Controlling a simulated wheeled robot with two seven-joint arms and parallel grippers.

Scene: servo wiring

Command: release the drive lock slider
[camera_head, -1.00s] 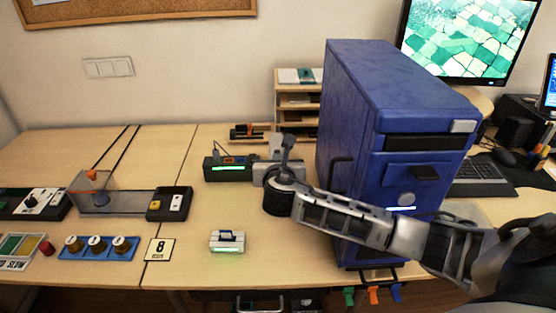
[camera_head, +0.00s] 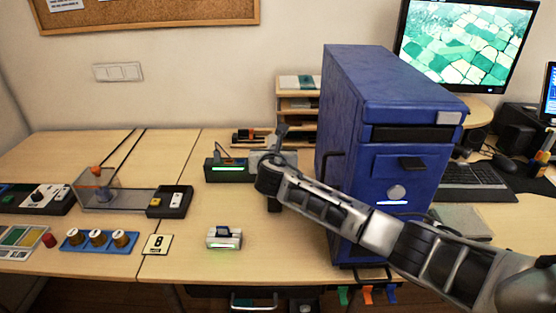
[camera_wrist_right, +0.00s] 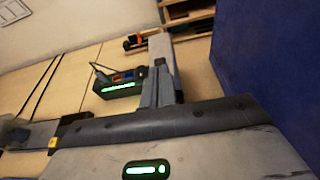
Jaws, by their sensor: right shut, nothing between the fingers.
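The blue computer tower (camera_head: 350,110) stands right of centre on the desk. Its front has a black block (camera_head: 412,163) on a raised panel, which may be the drive lock slider; I cannot tell for sure. A round silver button (camera_head: 397,192) sits below it. My right gripper (camera_head: 282,130) is left of the tower, apart from it, fingers pointing to the back of the desk. In the right wrist view the fingers (camera_wrist_right: 160,65) are together and empty, and the tower's blue side (camera_wrist_right: 270,55) fills the right edge. My left gripper is out of view.
A dark box with a green light (camera_head: 230,170) stands near my right gripper. A small white device (camera_head: 224,238) lies in front. A black cable or handle (camera_head: 333,170) is at the tower's left edge. Open desk lies left of my forearm.

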